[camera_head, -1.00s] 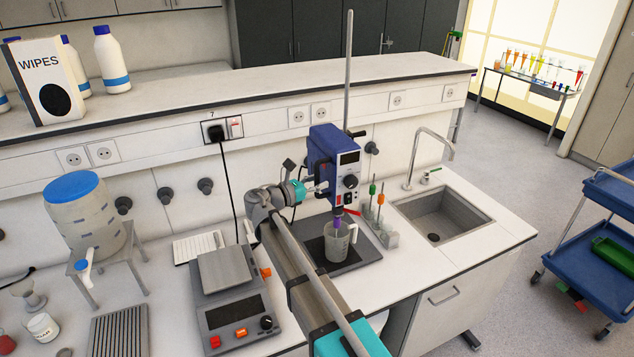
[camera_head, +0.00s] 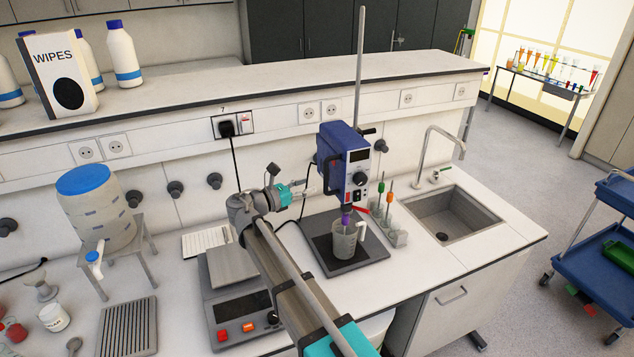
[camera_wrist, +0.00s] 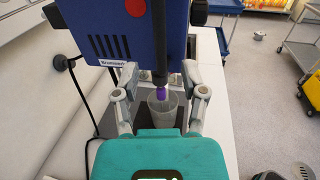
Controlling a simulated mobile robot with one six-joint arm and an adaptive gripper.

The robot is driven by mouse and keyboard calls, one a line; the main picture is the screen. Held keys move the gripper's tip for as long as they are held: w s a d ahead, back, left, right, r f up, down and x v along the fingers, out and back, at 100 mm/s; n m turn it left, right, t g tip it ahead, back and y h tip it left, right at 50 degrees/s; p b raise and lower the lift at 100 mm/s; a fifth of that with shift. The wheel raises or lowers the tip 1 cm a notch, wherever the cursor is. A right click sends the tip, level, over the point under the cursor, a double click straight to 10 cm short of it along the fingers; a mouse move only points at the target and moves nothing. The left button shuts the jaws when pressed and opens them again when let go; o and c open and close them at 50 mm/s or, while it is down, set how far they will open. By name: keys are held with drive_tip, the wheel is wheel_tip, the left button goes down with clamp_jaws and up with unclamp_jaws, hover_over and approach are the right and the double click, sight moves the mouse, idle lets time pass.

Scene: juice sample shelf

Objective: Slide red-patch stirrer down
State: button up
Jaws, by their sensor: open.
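The blue overhead stirrer (camera_head: 343,165) is mounted on an upright metal rod (camera_head: 360,60). In the wrist view the stirrer body (camera_wrist: 125,35) fills the top, with a round red patch (camera_wrist: 135,8) on the side facing me. Its purple coupling (camera_head: 346,218) hangs at the mouth of a clear beaker (camera_head: 345,243); the lower end is hard to make out. My gripper (camera_wrist: 160,72) is open, its two fingers apart, behind and below the stirrer body. In the head view my gripper (camera_head: 303,188) is just left of the stirrer; contact cannot be told.
The beaker stands on a dark base plate (camera_head: 365,262). A holder with green and orange-topped tools (camera_head: 397,238) stands right of it, then a sink (camera_head: 450,215). A balance (camera_head: 240,315) lies left, below my arm. A power cable (camera_head: 236,175) hangs on the wall.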

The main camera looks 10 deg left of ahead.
drive_tip(key=shift+v, duration=2.4)
drive_tip(key=shift+d, duration=0.1)
drive_tip(key=s+d+f+m+g+y+b, duration=0.15)
drive_tip(key=d+f+m+g, duration=0.4)
drive_tip(key=d, duration=0.75)
drive_tip(key=s+d+f+m+g+y+b, duration=0.1)
drive_tip(key=d+f+m+g+y, duration=0.15)
drive_tip(key=d+f+m, duration=0.8)
drive_tip(key=s+d+f+m+g+y+b, duration=0.1)
drive_tip(key=s+d+f+m+g+y, duration=0.1)
drive_tip(key=s+d+f+m+y, duration=0.2)
drive_tip(key=s+d+f+m+g+y+b, duration=0.2)
drive_tip(key=s+d+f+m+y, duration=0.2)
drive_tip(key=s+d+m, duration=0.3)
drive_tip(key=s+d, duration=0.1)
drive_tip(key=d, duration=0.3)
drive_tip(key=shift+s+d+g+y, duration=0.2)
drive_tip(key=shift+d+g+y, duration=0.1)
drive_tip(key=shift+g+y, duration=0.1)
drive_tip(key=shift+f, duration=0.1)
